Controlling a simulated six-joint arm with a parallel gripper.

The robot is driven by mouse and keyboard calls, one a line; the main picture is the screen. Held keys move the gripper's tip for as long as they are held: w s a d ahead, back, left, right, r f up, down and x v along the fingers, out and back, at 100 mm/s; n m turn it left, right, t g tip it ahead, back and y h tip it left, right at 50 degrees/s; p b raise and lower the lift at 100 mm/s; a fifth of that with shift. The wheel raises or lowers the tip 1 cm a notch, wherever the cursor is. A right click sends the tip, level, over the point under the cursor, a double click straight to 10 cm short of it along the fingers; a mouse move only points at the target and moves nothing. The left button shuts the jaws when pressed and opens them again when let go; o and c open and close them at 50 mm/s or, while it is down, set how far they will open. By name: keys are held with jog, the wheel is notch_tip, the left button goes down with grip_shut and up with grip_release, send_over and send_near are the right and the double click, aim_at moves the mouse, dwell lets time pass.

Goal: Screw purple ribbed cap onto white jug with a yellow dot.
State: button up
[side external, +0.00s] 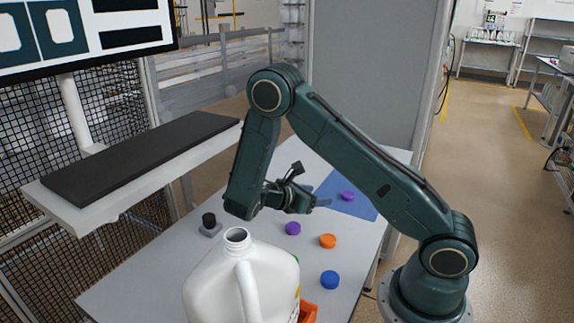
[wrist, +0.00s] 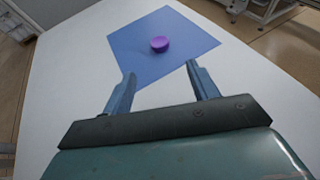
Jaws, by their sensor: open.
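The white jug (side external: 215,290) stands upright at the near end of the table, with its open neck bare at the top. A sliver of yellow and green shows at its right edge; I cannot make out a yellow dot. One purple cap (side external: 347,196) lies on a blue mat and also shows in the wrist view (wrist: 160,44). A second purple cap (side external: 293,228) lies on the bare table. Ribs are too small to tell on either. My gripper (wrist: 160,76) is open and empty, its fingers pointing toward the cap on the mat, short of it.
An orange cap (side external: 327,241) and a blue cap (side external: 329,280) lie on the table right of the jug. A small black-topped fixture (side external: 209,224) stands behind the jug. The blue mat (wrist: 135,58) is otherwise clear. An orange object (side external: 308,312) sits beside the jug's base.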

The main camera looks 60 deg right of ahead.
jog(key=shift+r, duration=0.1)
dwell(0.3)
jog(key=shift+a+r+m+t+y, duration=0.3)
jog(key=shift+a+r+m+y, duration=0.1)
jog(key=shift+r+m+y, duration=0.35)
jog(key=s+a+r+m+t+y, duration=0.5)
jog(key=s+a+r+m, duration=0.1)
jog(key=s+a+r, duration=0.1)
jog(key=s+a+r+m+t+y, duration=0.5)
jog(key=a+r, duration=0.5)
jog(key=r, duration=0.2)
jog(key=shift+s+a+m+y, duration=0.3)
jog(key=shift+s+m+y, duration=0.2)
jog(key=shift+s, duration=0.4)
jog(key=shift+o, duration=0.5)
